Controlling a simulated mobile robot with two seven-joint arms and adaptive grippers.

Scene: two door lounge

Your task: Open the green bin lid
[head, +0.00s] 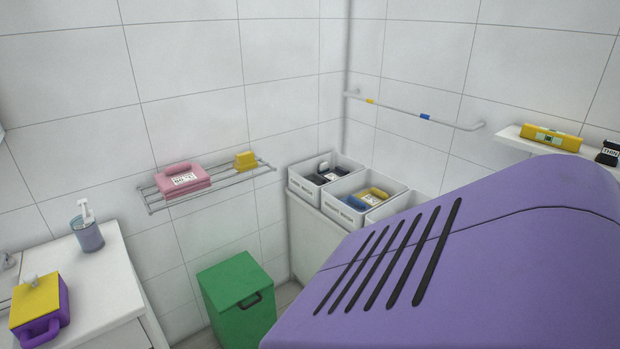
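The green bin (244,327) stands on the floor against the tiled wall, low in the middle of the head view. Its flat green lid (232,279) lies shut on top. A dark handle (251,300) sits at the front edge, just below the lid. The bin's lower part is cut off by the bottom of the picture. Neither of my grippers is in view.
A white counter (110,290) stands left of the bin. A wire shelf (222,177) hangs above it. A white cabinet (308,238) carries white crates (341,204). A large purple slotted surface (500,260) hides the lower right; I cannot tell what it is.

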